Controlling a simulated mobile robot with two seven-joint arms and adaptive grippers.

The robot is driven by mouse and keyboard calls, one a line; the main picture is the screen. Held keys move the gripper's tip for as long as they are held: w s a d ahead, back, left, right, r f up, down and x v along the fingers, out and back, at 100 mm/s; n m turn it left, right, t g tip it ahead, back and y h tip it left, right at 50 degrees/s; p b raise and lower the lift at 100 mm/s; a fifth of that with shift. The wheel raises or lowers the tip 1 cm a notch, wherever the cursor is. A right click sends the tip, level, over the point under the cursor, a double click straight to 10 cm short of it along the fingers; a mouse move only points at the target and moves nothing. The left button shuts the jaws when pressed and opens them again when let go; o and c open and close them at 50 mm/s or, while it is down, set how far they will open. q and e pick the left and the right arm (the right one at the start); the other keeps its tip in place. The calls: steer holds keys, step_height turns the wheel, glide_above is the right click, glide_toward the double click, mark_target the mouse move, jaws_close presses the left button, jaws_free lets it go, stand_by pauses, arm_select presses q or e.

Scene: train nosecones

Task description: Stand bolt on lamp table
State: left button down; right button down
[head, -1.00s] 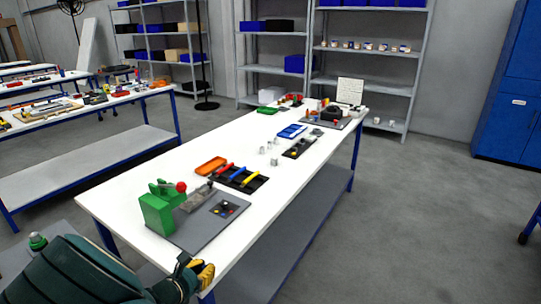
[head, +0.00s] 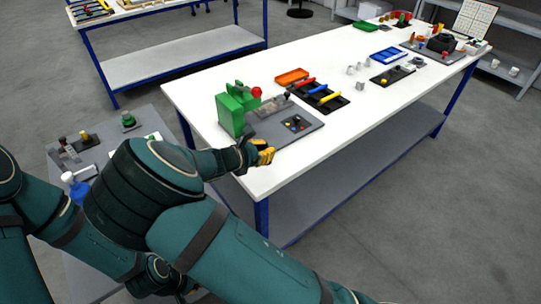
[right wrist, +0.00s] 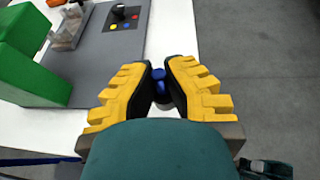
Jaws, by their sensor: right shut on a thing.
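My right gripper (right wrist: 160,90) has its yellow fingers closed around a small blue piece (right wrist: 159,74) that looks like the bolt; the fingers hide most of it. In the head view this gripper (head: 265,153) is at the near edge of the white table (head: 215,78), beside the grey board. A grey side table (head: 95,125) at the left bears a green domed piece (head: 128,120) like a lamp; I cannot tell whether this is the lamp table.
The grey board carries a green block-like device (head: 232,115) and a panel of coloured buttons (head: 295,123). An orange tray (head: 292,76) and a black rack (head: 320,97) stand behind it. Grey floor is clear at the right.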

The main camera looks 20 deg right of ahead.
steer(key=shift+f+b, duration=0.4)
steer(key=shift+f, duration=2.05)
steer(key=shift+f, duration=0.15)
steer(key=c, duration=1.1)
jaws_free()
steer(key=shift+c, duration=0.2)
steer(key=shift+a+r, duration=0.1)
steer(key=shift+r, duration=0.15)
steer(key=p+v, duration=0.1)
steer(key=v, duration=1)
steer(key=shift+s+a+p, duration=0.2)
steer(key=shift+a+p, duration=0.1)
steer(key=shift+r, duration=0.1)
